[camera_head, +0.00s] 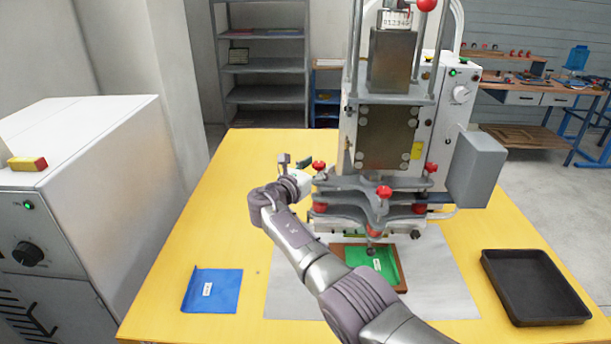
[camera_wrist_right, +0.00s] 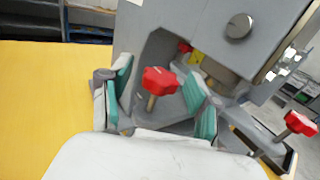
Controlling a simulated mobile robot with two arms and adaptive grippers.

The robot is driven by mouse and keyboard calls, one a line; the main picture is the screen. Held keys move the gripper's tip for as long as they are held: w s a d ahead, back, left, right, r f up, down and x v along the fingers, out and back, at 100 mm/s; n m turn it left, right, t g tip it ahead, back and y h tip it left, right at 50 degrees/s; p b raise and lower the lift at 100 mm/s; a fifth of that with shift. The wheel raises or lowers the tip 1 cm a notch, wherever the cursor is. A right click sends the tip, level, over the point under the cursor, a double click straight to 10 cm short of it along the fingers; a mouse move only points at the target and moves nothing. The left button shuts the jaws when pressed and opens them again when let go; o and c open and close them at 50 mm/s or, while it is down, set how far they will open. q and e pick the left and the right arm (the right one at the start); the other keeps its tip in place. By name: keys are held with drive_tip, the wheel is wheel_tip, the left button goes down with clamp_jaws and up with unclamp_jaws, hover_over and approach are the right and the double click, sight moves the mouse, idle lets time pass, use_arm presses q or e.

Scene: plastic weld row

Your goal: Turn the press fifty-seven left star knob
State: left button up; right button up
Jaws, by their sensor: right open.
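The press (camera_head: 389,137) stands on the yellow table with several red star knobs at its lower plates. The upper left star knob (camera_head: 319,166) is on the press's left side, close to my right gripper (camera_head: 304,163). In the right wrist view, this red knob (camera_wrist_right: 158,80) on its brass-coloured stem shows between the two teal-padded fingers. My right gripper (camera_wrist_right: 160,84) is open, one finger on each side of the knob; I cannot tell whether either touches it. The front star knob (camera_head: 384,192) also shows at the right of the wrist view (camera_wrist_right: 300,123). My left gripper is out of view.
A green piece (camera_head: 386,264) lies in a brown frame under the press. A blue folder (camera_head: 212,290) lies at the table's front left and a black tray (camera_head: 534,288) at the right. A grey box (camera_head: 476,170) juts from the press's right side. The table's left side is mostly clear.

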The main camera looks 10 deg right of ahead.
drive_tip(key=v, duration=1.1)
drive_tip(key=shift+s+a, duration=0.1)
drive_tip(key=shift+a, duration=0.05)
